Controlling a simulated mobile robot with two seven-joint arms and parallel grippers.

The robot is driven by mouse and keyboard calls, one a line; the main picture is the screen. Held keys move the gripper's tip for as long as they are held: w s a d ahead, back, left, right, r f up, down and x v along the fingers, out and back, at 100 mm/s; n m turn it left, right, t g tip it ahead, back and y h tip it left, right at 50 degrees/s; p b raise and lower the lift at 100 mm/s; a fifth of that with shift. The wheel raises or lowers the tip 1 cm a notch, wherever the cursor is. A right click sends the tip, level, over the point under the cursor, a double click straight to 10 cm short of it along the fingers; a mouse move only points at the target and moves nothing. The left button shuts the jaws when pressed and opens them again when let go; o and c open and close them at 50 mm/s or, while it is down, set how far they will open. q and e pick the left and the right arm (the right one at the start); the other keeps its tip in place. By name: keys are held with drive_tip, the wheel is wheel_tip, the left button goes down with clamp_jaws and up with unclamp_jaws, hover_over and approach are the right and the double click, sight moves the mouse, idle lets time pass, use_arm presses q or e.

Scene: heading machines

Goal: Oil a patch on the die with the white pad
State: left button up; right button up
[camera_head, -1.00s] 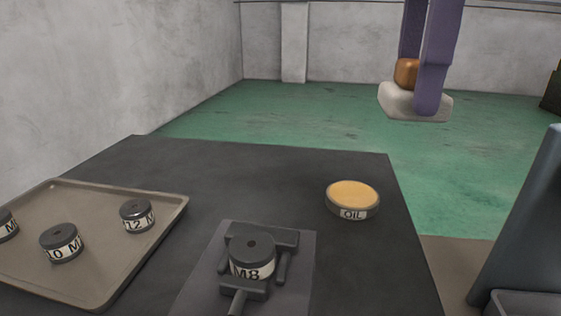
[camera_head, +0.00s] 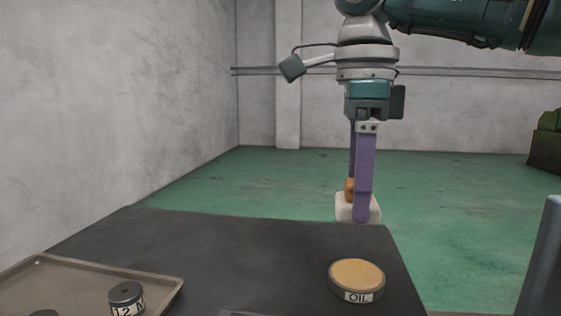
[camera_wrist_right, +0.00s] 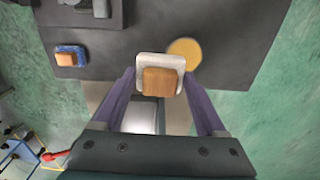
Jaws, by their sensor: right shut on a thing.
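The white pad (camera_head: 345,207) with its wooden handle (camera_head: 349,187) is held in my right gripper (camera_head: 359,212), its purple fingers shut on the handle. In the head view the pad appears just beyond the table's far edge, above and behind the oil tin (camera_head: 357,272). In the right wrist view the pad (camera_wrist_right: 146,61) lies between the fingertips, beside the tin's yellow face (camera_wrist_right: 185,52) and slightly overlapping it in the picture. The M8 die is out of the head view; a grey fixture (camera_wrist_right: 100,8) shows at the top of the wrist view. My left gripper is not in view.
A tray (camera_head: 60,272) with dies, one marked 12 (camera_head: 126,298), is at the lower left on the dark table (camera_head: 240,255). In the wrist view, a blue pad with a wooden block (camera_wrist_right: 68,56) lies near the table edge. The table's middle is clear.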

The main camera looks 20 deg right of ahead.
hover_over(358, 273)
wheel_tip(358, 273, down, 5)
wheel_tip(358, 273, down, 7)
drive_tip(key=b, duration=0.6)
drive_tip(key=shift+r, duration=0.2)
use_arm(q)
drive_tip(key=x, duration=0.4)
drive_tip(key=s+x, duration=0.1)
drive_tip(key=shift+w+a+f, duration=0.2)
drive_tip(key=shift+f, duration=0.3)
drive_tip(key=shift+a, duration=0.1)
use_arm(e)
drive_tip(key=shift+r, duration=0.1)
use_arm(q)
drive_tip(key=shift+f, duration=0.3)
use_arm(e)
drive_tip(key=shift+f, duration=0.55)
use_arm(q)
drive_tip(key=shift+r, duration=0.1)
use_arm(e)
drive_tip(key=shift+f, duration=0.1)
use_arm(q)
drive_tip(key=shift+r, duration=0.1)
